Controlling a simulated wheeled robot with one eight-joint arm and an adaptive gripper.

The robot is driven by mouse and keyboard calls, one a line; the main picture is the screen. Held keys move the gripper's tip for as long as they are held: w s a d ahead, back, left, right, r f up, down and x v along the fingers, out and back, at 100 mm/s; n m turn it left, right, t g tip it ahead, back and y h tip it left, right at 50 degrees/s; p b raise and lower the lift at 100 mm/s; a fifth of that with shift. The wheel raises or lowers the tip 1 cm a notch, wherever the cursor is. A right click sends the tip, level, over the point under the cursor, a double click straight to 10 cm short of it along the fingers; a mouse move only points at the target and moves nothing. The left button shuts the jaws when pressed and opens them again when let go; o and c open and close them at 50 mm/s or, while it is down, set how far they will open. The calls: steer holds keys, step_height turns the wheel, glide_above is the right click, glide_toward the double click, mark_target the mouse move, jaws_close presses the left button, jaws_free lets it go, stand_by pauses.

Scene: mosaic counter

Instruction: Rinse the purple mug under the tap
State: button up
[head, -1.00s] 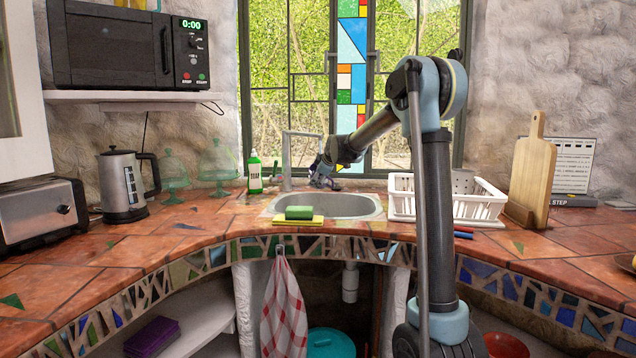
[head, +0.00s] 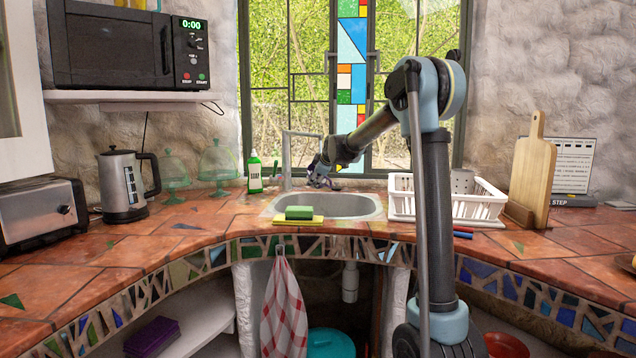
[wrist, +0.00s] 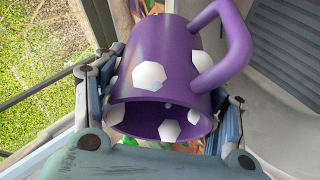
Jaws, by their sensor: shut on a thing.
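The purple mug (wrist: 165,62) has white spots and a handle, which points to the upper right in the wrist view. Its open mouth faces the wrist camera, and the inside looks empty. My gripper (wrist: 160,115) is shut on the mug, with one finger on each side of its body. In the head view my gripper (head: 324,170) is at the back of the sink (head: 372,208), close below the end of the tap's spout (head: 305,134). There the mug is small, dark and mostly hidden by the gripper. I see no running water.
A green sponge (head: 299,212) lies on a yellow cloth (head: 298,221) at the sink's front edge. A green bottle (head: 254,172) stands left of the tap. A white dish rack (head: 403,205) stands right of the sink, behind my arm. The window is close behind.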

steer(key=shift+d, duration=0.4)
steer(key=shift+a, duration=0.15)
steer(key=shift+a, duration=0.35)
steer(key=shift+d, duration=0.2)
stand_by(0.6)
steer(key=shift+d, duration=0.3)
steer(key=shift+a, duration=0.2)
steer(key=shift+a, duration=0.35)
steer(key=shift+d, duration=0.1)
stand_by(0.5)
steer(key=shift+d, duration=0.35)
